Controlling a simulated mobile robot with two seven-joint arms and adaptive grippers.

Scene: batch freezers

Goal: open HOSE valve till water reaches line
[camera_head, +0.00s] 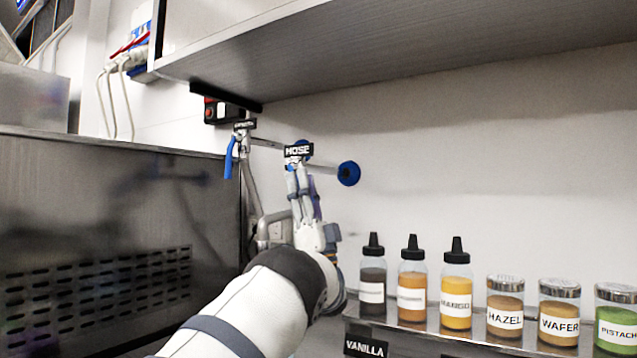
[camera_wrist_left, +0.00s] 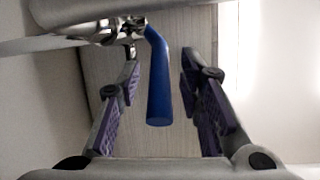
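The black HOSE label (camera_head: 298,150) hangs on the pipework by the back wall. My left gripper (camera_head: 302,180) is raised just below this label, and its fingers cover most of the valve there. In the left wrist view a blue valve lever (camera_wrist_left: 158,90) hangs from a metal valve body (camera_wrist_left: 128,28). The open fingers of my left gripper (camera_wrist_left: 160,62) stand on either side of the lever, with a gap visible on both sides. Neither water nor a fill line shows. My right gripper is not in view.
A second valve with a blue lever (camera_head: 229,157) and a small label is to the left. A blue wall fitting (camera_head: 348,173) is to the right. A steel machine (camera_head: 100,230) stands left, a shelf (camera_head: 400,55) overhead, and bottles (camera_head: 411,285) and jars (camera_head: 505,310) lower right.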

